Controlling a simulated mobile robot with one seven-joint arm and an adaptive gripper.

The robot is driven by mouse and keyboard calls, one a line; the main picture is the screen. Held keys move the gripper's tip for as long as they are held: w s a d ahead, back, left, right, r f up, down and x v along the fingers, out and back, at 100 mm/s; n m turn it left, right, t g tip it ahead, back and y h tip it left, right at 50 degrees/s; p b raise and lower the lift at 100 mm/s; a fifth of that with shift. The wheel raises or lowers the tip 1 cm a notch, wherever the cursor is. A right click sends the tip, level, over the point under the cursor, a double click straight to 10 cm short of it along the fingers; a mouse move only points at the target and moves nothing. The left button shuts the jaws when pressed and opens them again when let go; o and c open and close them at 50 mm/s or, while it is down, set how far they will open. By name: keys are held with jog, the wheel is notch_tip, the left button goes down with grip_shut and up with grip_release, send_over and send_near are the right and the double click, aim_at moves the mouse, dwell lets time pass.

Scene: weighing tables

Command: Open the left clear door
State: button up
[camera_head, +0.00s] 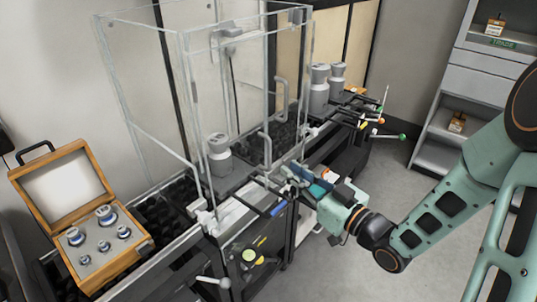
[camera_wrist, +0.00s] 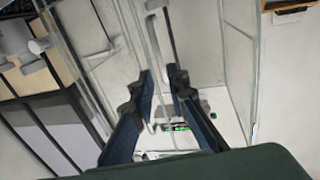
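The left clear door (camera_head: 240,105) is a see-through panel on the front of a tall framed glass enclosure. A grey upright bar handle (camera_head: 264,150) stands at its right edge. The door looks closed. My gripper (camera_head: 287,176) is in front of the enclosure, low and just right of this handle. In the wrist view its two dark fingers (camera_wrist: 162,72) point at the enclosure with a narrow gap between them. A thin light grey bar shows in line with the gap. I cannot tell whether the fingers touch it.
A second handle (camera_head: 281,95) is farther right. A grey weight (camera_head: 218,155) stands inside the enclosure, and other grey weights (camera_head: 319,90) stand to its right. An open wooden case (camera_head: 137,265) of weights is at left. Hanging tools (camera_head: 365,122) and rails crowd the table's front edge.

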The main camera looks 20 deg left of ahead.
aim_at(270, 168)
jog(key=x, duration=1)
jog(key=shift+d, duration=0.1)
grip_shut()
jog(key=shift+d+f, duration=0.1)
